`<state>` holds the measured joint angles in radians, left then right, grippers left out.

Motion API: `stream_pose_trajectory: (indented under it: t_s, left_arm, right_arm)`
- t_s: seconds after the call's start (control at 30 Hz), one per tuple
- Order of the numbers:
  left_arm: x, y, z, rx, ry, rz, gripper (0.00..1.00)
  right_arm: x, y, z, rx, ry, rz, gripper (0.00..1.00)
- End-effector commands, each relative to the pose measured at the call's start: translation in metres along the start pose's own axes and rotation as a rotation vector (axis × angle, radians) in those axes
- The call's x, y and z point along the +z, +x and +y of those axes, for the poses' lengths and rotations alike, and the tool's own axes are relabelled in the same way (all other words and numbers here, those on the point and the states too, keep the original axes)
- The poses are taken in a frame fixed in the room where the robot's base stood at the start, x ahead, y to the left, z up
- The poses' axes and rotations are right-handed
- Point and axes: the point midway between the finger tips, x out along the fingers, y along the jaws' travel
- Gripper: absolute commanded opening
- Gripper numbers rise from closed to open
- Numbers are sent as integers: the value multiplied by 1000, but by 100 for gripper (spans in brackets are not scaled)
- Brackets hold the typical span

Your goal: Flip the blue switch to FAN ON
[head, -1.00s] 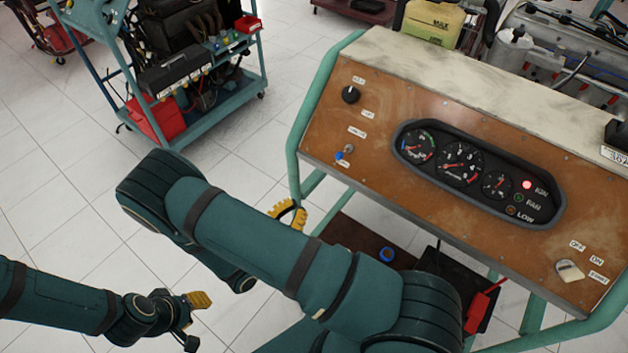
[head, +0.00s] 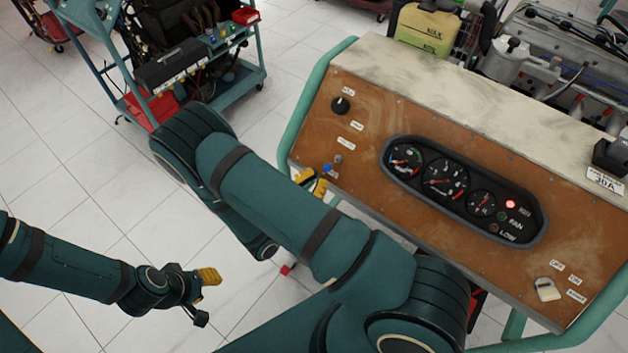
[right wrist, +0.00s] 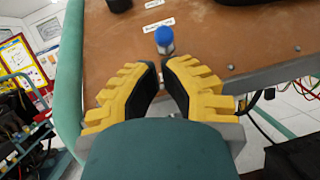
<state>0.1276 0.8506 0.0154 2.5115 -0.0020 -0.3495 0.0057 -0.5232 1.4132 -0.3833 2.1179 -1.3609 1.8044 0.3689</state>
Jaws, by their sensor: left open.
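The blue-tipped toggle switch (head: 328,170) sits at the left of the brown panel (head: 370,230). In the right wrist view the blue switch (right wrist: 164,40) is just ahead of my fingertips. My right gripper (head: 312,182) is at the panel's left edge, close beside the switch. Its yellow fingers (right wrist: 161,68) are apart with a narrow gap and nothing between them; contact with the switch cannot be told. My left gripper (head: 206,298) is open and empty over the floor at lower left. The FAN lamp (head: 502,215) looks unlit green; the red lamp (head: 510,204) above it is lit.
A black knob (head: 340,105) is above the switch, and a light key-type switch (head: 547,289) is at the panel's lower right. A green tube frame (head: 303,120) borders the panel's left side. A teal cart (head: 225,85) stands behind on the tiled floor.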

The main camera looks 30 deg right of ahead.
Motion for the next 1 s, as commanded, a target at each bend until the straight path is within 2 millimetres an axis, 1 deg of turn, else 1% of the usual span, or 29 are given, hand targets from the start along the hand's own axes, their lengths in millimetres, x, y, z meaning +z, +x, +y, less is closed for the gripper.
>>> stream_pose_trajectory:
  t_s: [0.03, 0.13, 0.57, 0.8, 1.0]
  left_arm:
    - [0, -4, 2, 0, 0, -1, 39]
    - [0, -6, 2, 0, -1, -1, 39]
    - [0, -6, 2, 0, 0, -1, 39]
    - [-4, -16, 6, -1, -3, 7, 39]
    - [-6, -19, 7, -1, -4, 11, 39]
  right_arm:
    - [4, 3, 0, 0, 0, 0, 0]
    - [6, 4, 0, 2, 1, 1, 0]
    - [6, 4, 1, 3, 1, 6, 0]
    - [11, 6, 1, -8, -7, 91, 0]
    - [12, 5, 1, -12, -14, 138, 0]
